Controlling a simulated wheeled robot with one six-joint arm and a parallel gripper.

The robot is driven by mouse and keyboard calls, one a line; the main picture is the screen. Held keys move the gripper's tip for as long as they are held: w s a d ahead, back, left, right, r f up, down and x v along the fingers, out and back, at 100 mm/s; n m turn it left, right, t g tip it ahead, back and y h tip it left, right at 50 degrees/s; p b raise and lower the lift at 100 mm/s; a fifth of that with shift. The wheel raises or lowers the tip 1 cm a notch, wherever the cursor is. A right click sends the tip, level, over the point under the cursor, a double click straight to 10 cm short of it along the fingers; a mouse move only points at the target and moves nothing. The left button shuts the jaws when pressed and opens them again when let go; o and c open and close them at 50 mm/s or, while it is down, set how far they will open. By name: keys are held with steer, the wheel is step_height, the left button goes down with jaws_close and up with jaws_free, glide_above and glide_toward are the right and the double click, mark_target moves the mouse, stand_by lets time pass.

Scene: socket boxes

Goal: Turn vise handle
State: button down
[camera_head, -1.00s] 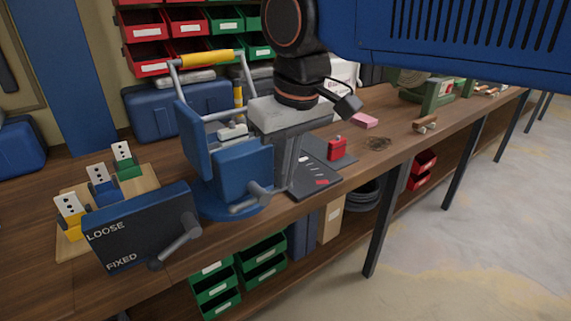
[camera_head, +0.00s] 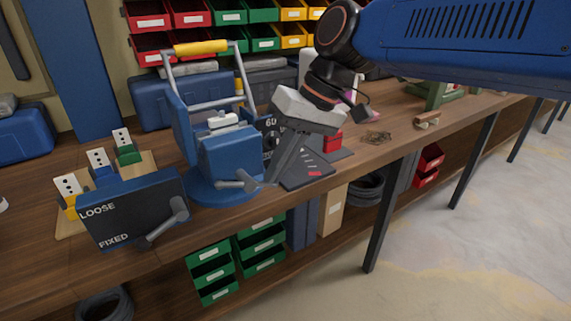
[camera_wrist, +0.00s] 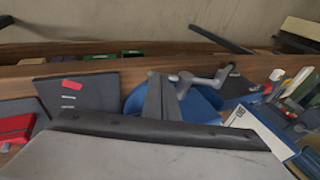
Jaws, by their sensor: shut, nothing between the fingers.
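The blue vise (camera_head: 228,160) stands on a round blue base on the wooden bench. Its grey crank handle (camera_head: 237,183) sticks out low on its front. In the wrist view the handle (camera_wrist: 202,80) shows just right of the fingers. My gripper (camera_head: 271,180) is shut and empty, tilted, with its fingertips just right of the handle's end. It also shows in the wrist view (camera_wrist: 160,92). I cannot tell whether the fingertips touch the handle. A dark board (camera_head: 125,207) marked LOOSE and FIXED, with its own grey lever (camera_head: 168,223), stands left of the vise.
A metal frame with a yellow grip (camera_head: 200,47) rises behind the vise. Socket boxes (camera_head: 98,170) stand behind the board. The front bench edge is close below the handle.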

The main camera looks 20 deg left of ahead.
mark_target(243, 214)
steer(key=shift+s+a+f+m+g+y, duration=0.25)
steer(key=shift+s+f+g+y, duration=0.05)
steer(key=shift+f+g+y, duration=0.95)
steer(key=shift+s+a+f+m+g+y, duration=0.2)
steer(key=shift+s+f+m+g+y, duration=0.1)
steer(key=shift+f+g+y, duration=0.95)
steer(key=shift+s+a+f+m+g+y, duration=0.25)
steer(key=shift+f+g+y, duration=0.8)
steer(key=shift+g+y, duration=0.35)
steer(key=shift+s+a+f+g+y, duration=0.1)
steer(key=shift+a+f+g+y, duration=0.05)
steer(key=shift+g+y, duration=0.2)
steer(key=shift+s+a, duration=0.15)
steer(key=shift+s+a+f, duration=0.3)
steer(key=shift+s+a, duration=0.4)
steer(key=shift+s, duration=0.2)
steer(key=shift+s+a+r, duration=0.2)
steer(key=shift+s+a, duration=0.7)
steer(key=shift+s, duration=0.1)
steer(key=shift+f, duration=0.1)
